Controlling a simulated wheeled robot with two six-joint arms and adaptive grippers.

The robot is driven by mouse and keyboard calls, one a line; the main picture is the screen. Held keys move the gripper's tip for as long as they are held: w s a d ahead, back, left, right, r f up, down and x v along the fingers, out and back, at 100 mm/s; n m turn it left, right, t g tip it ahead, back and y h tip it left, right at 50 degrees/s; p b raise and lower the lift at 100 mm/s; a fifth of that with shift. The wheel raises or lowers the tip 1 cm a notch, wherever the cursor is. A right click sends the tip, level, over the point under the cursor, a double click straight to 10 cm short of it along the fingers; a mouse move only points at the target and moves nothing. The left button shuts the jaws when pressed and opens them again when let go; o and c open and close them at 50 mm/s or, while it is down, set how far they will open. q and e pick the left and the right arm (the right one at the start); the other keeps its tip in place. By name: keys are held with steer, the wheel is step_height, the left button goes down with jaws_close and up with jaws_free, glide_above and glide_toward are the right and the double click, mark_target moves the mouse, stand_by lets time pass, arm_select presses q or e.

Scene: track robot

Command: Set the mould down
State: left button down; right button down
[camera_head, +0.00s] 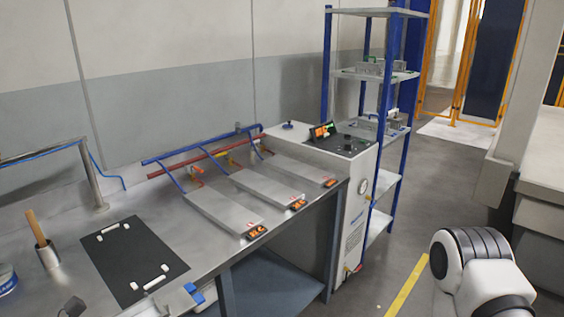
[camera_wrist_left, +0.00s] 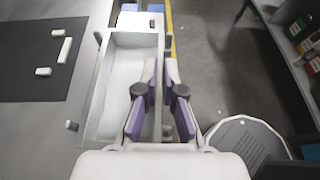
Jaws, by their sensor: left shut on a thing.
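The mould (camera_wrist_left: 124,84) is a long, light grey, open-topped tray in the left wrist view, and its inside looks empty. My left gripper (camera_wrist_left: 160,85) is shut on its right-hand long wall, one purple-padded finger on each side. The mould is right of the black mat (camera_wrist_left: 35,75), apart from it in the picture, along the bench's edge. I cannot tell whether it hangs or rests. My right gripper is out of view.
The steel bench (camera_head: 60,297) carries a wooden-handled tool in a cup (camera_head: 46,255) and a blue-labelled tin (camera_head: 6,280) at left. A machine cabinet (camera_head: 353,217) and blue-posted shelves (camera_head: 370,76) stand beyond. Floor right of the bench is open.

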arm_select(q)
steer(key=shift+f, duration=0.25)
steer(key=w+d+f+m+g+h, duration=0.1)
steer(key=d+f, duration=0.3)
steer(key=d, duration=0.6)
steer(key=shift+w+f+m+g+h, duration=0.25)
steer(key=shift+m+g+h, duration=0.05)
steer(key=shift+m, duration=0.2)
